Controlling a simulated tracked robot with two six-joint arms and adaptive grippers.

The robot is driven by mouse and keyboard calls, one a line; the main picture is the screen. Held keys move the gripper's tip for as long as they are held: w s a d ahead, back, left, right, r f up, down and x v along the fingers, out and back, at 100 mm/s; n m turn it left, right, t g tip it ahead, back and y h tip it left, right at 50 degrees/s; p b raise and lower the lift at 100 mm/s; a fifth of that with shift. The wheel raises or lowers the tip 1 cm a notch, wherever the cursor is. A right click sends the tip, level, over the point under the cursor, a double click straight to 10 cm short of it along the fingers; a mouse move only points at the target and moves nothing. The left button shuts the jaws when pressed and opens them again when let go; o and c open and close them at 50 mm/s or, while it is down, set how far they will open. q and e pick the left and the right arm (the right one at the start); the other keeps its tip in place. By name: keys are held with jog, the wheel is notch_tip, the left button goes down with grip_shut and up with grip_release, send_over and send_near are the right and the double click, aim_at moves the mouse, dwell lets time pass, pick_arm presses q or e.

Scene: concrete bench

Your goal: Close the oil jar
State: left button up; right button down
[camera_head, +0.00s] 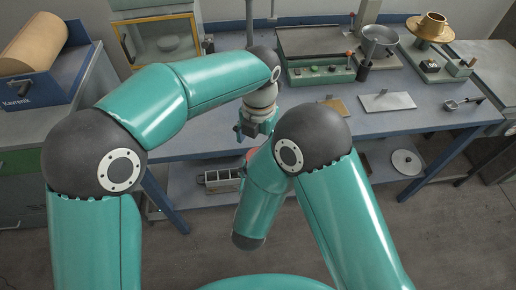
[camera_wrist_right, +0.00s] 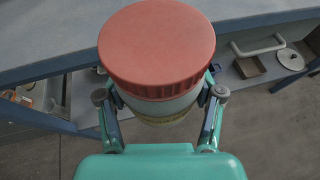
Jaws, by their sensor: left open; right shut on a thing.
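The oil jar (camera_wrist_right: 165,107) has a pale grey body with a yellowish band low down and a wide red lid (camera_wrist_right: 157,45) sitting on its top. I cannot tell how tight the lid is. My right gripper (camera_wrist_right: 161,97) is shut on the jar's body just under the lid, one finger on each side. In the head view my right arm hides this gripper and nearly all of the jar; a bit of reddish lid (camera_head: 250,155) shows beside the arm. My left gripper (camera_head: 252,130) is open and empty, close above that red patch.
The blue bench (camera_head: 300,118) lies beyond the grippers, its front edge close to them. On it stand a green control box (camera_head: 322,73), a scale with a metal funnel pan (camera_head: 378,42), a flat plate (camera_head: 387,101) and a brass piece (camera_head: 432,27). A lower shelf holds a metal tray (camera_head: 221,179).

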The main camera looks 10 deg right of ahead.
pick_arm(q)
jog(key=shift+r, duration=0.5)
jog(key=shift+c, duration=0.3)
